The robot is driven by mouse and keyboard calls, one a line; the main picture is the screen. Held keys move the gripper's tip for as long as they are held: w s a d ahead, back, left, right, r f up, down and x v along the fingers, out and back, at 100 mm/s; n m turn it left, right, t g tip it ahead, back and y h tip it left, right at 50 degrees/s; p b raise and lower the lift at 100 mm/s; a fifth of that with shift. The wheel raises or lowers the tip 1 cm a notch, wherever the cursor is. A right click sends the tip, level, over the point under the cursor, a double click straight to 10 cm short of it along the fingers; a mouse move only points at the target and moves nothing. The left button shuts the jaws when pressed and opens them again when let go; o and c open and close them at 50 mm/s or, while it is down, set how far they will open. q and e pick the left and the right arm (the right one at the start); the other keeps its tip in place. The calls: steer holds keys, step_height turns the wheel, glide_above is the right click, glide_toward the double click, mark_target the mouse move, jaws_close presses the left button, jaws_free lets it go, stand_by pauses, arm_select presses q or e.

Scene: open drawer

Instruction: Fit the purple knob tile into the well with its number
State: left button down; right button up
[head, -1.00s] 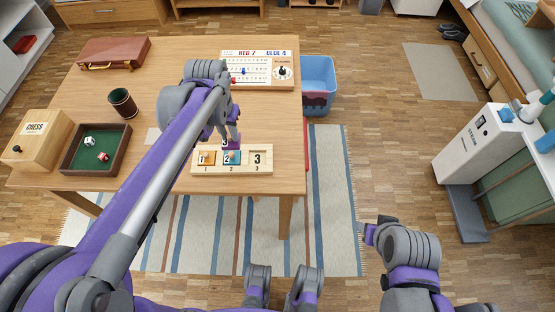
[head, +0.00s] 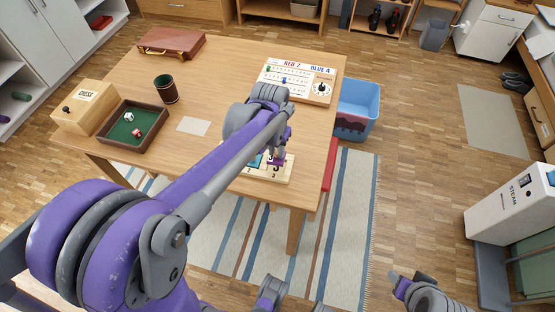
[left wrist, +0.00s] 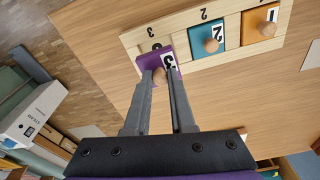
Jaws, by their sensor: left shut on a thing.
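The purple knob tile (left wrist: 152,62), marked 3, is held by its wooden knob between the fingers of my left gripper (left wrist: 160,80). In the left wrist view it overlaps the well marked 3 and the board's near edge, hiding most of that well; it looks raised and slightly turned. The wooden board (left wrist: 222,18) holds an orange tile (left wrist: 260,28) in well 1 and a blue tile (left wrist: 208,42) in well 2. In the head view my left gripper (head: 279,157) and arm cover part of the board (head: 283,178). My right gripper (head: 400,284) is at the bottom right, away from the table.
The board lies near the table's (head: 222,68) front right corner. A scoreboard (head: 300,82) stands behind it, with a blue bin (head: 358,108) beside the table. A dice tray (head: 118,138), leather cup (head: 166,90), chess box (head: 85,105) and briefcase (head: 171,43) are farther left.

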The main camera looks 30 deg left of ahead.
mark_target(276, 157)
arm_select(q)
steer(key=shift+f+b, duration=0.3)
steer(key=shift+f, duration=1.8)
steer(key=c, duration=1.2)
jaws_free()
steer(key=shift+f, duration=0.2)
steer(key=o, duration=0.4)
steer(key=shift+o, duration=0.2)
